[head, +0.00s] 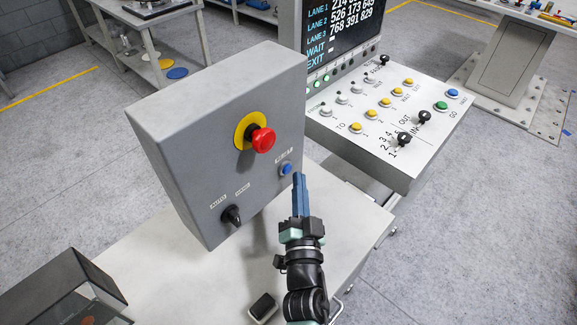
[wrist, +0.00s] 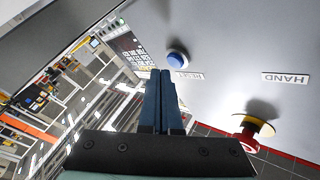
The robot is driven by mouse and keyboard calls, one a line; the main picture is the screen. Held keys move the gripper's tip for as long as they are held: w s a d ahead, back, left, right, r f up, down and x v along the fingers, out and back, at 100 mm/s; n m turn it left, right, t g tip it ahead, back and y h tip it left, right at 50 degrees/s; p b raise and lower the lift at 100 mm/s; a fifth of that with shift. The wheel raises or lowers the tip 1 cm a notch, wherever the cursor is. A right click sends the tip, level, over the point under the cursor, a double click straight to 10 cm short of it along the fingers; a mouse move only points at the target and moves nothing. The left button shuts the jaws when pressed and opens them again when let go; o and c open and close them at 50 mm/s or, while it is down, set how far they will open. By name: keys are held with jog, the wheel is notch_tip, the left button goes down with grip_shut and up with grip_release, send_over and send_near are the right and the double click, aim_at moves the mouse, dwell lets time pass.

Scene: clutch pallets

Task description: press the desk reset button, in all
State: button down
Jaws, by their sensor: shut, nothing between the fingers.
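The blue reset button (head: 286,168) sits low on the right of the front face of a grey box (head: 200,140), with a small label above it. In the wrist view the blue button (wrist: 177,58) is a round cap beside a label. My gripper (head: 298,178) is shut and empty, its blue fingers together. In the head view its tips are just right of the button. In the wrist view the gripper tips (wrist: 160,75) are close to the button, slightly to its left and below. I cannot tell whether they touch the box.
A red mushroom button (head: 263,139) on a yellow ring and a black rotary knob (head: 232,214) are on the same face. A sloped console (head: 370,130) with several buttons and levers stands to the right. A dark open-topped case (head: 65,290) is at lower left.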

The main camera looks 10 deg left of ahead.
jog(key=shift+d, duration=0.1)
jog(key=s+d+p, duration=0.1)
jog(key=d+p, duration=0.1)
jog(key=s+d+p, duration=0.2)
jog(key=shift+p, duration=0.3)
jog(key=shift+w, duration=0.1)
dwell(0.7)
jog(key=w+d+r+t+h, duration=0.2)
jog(key=r+h, duration=0.1)
jog(key=r, duration=1.5)
jog(key=w+d+r+t+h, duration=0.1)
jog(key=r+t+h, duration=0.2)
jog(key=r, duration=1.5)
jog(key=s+a+r+n+t+y, duration=0.1)
jog(key=s+a+r+n, duration=0.1)
jog(key=s+r, duration=0.6)
jog(key=s+a+r+n+t+y, duration=0.2)
jog(key=s+r, duration=0.5)
jog(key=r, duration=0.6)
jog(key=shift+s+r+n, duration=0.15)
jog(key=shift+s+n, duration=0.2)
jog(key=shift+n, duration=0.45)
